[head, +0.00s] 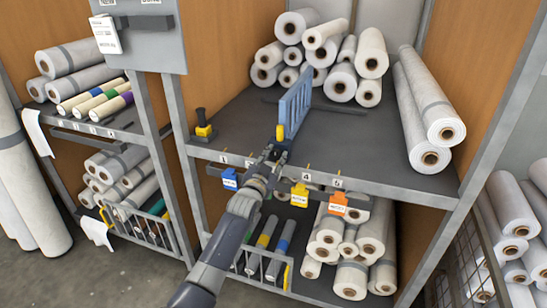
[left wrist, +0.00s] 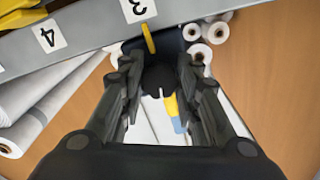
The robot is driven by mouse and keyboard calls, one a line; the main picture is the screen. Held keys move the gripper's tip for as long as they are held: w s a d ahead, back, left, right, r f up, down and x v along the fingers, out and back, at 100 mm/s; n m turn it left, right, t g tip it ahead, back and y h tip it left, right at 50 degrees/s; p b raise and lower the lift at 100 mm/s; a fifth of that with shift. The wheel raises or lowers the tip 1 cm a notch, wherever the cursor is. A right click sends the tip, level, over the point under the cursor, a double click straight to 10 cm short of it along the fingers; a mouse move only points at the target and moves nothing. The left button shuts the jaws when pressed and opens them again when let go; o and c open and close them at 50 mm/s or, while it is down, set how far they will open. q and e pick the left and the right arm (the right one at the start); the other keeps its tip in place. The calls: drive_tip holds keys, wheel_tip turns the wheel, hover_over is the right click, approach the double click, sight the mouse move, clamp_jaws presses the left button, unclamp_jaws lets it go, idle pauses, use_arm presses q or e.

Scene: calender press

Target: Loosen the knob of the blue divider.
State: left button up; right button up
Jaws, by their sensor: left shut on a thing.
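The blue divider (head: 297,105) stands upright on the dark upper shelf, with a yellow part at its front lower end. My left gripper (head: 275,150) is at the shelf's front edge, just below that yellow part. In the left wrist view a dark rounded knob (left wrist: 158,78) sits between the fingers of my left gripper (left wrist: 157,66), which are shut on it. A yellow strip with a blue end shows just beyond the knob. In the head view the gripper hides the knob. My right gripper is not in view.
White rolls (head: 340,82) are stacked at the back of the upper shelf (head: 235,125), with long rolls (head: 425,100) at its right. Blue (head: 230,178), yellow (head: 299,195) and orange (head: 337,203) tags hang along the front edge. A black-and-yellow stand (head: 203,127) is at the left.

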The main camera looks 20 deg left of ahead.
use_arm(q)
drive_tip(key=shift+f+n, duration=0.15)
drive_tip(key=shift+n, duration=0.45)
drive_tip(key=o, duration=1.1)
drive_tip(key=shift+s, duration=0.1)
drive_tip(key=s, duration=1.1)
drive_tip(key=shift+s+a, duration=0.15)
drive_tip(key=shift+s, duration=0.25)
